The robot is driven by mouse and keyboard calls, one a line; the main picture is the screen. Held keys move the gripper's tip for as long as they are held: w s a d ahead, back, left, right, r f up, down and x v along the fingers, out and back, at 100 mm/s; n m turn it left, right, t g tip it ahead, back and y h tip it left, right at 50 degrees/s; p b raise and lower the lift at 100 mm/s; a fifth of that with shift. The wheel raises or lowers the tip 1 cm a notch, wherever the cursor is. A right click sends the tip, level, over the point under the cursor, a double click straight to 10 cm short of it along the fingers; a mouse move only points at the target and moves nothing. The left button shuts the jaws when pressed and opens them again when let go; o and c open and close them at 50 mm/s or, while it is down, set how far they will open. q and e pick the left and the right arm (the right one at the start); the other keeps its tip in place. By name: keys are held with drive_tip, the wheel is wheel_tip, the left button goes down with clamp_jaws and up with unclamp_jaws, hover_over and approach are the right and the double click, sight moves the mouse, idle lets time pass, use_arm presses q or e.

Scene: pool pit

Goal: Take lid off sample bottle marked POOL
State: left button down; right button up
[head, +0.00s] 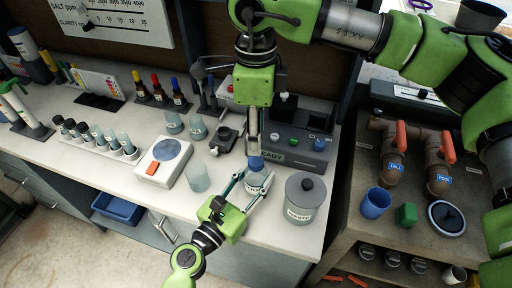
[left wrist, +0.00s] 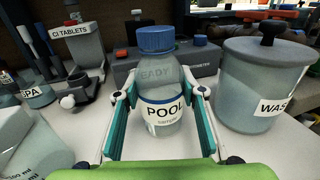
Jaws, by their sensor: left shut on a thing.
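The sample bottle marked POOL (left wrist: 163,112) is clear with a blue lid (left wrist: 155,39) on top. It stands upright near the counter's front edge, and its lid also shows in the head view (head: 256,162). My left gripper (head: 254,183) is shut on the bottle's body, with a teal finger on each side in the left wrist view. My right gripper (head: 252,140) points down from above, over and behind the lid in the head view. Its fingers are seen edge-on, so their opening is unclear. In the left wrist view nothing touches the lid.
A lidded WASTE pot (head: 301,199) stands right of the bottle. A clear beaker (head: 197,178) and a scale (head: 163,162) are to the left. A grey tester (head: 290,150) is behind. A lower bench with pipes (head: 395,165) and a blue cup (head: 376,203) is right.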

sight(256, 160)
drive_tip(key=m, duration=1.1)
drive_tip(key=shift+m, duration=0.4)
drive_tip(key=m, duration=1.2)
drive_tip(key=shift+m, duration=0.3)
drive_tip(key=shift+f+m, duration=0.3)
drive_tip(key=shift+f, duration=0.05)
wheel_tip(256, 160, down, 7)
drive_tip(key=shift+f, duration=0.15)
